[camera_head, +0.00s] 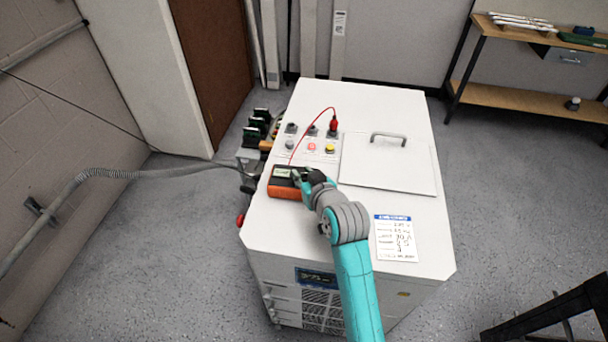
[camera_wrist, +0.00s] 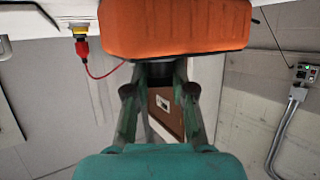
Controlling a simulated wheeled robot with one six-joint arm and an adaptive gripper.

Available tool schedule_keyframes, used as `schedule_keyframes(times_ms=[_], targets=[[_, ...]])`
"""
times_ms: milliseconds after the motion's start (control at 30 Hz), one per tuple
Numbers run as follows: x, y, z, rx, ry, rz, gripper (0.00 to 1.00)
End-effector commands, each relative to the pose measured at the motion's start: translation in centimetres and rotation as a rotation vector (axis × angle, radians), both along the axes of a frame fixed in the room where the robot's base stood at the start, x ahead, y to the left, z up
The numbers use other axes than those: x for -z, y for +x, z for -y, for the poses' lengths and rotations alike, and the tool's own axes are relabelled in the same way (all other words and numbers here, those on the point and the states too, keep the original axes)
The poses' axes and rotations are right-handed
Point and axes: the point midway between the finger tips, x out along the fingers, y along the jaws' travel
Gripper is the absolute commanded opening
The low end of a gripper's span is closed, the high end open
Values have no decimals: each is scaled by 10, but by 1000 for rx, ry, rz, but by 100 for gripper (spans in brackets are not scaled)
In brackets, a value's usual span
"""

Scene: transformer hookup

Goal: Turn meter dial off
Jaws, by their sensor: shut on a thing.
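The orange meter (camera_head: 285,192) with a dark face lies on the white cabinet top, toward its left edge. In the wrist view the meter's orange body (camera_wrist: 175,28) fills the top middle. My gripper (camera_head: 304,177) is at the meter's right end. In the wrist view my gripper (camera_wrist: 158,82) has its two green fingers closed on a dark piece, the meter dial (camera_wrist: 158,70), against the orange body. The dial's marking and setting are hidden. A red lead (camera_head: 297,140) runs from the meter to a red plug (camera_head: 333,125) on the cabinet.
The cabinet top (camera_head: 345,100) also has a panel with several buttons (camera_head: 312,146), a lid with a handle (camera_head: 388,137) and a paper sheet (camera_head: 396,240). Dark terminals (camera_head: 257,125) stand at its left side. A shelf (camera_head: 520,95) is at the back right.

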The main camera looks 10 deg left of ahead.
Motion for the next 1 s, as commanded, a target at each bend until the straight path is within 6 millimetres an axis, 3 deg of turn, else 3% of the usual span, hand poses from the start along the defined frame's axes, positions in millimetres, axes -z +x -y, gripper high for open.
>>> schedule_keyframes(times_ms=[367, 1000], targets=[[0, 2, 3, -209, 1, 0, 0], [-1, 4, 2, -817, 1, -1, 0]])
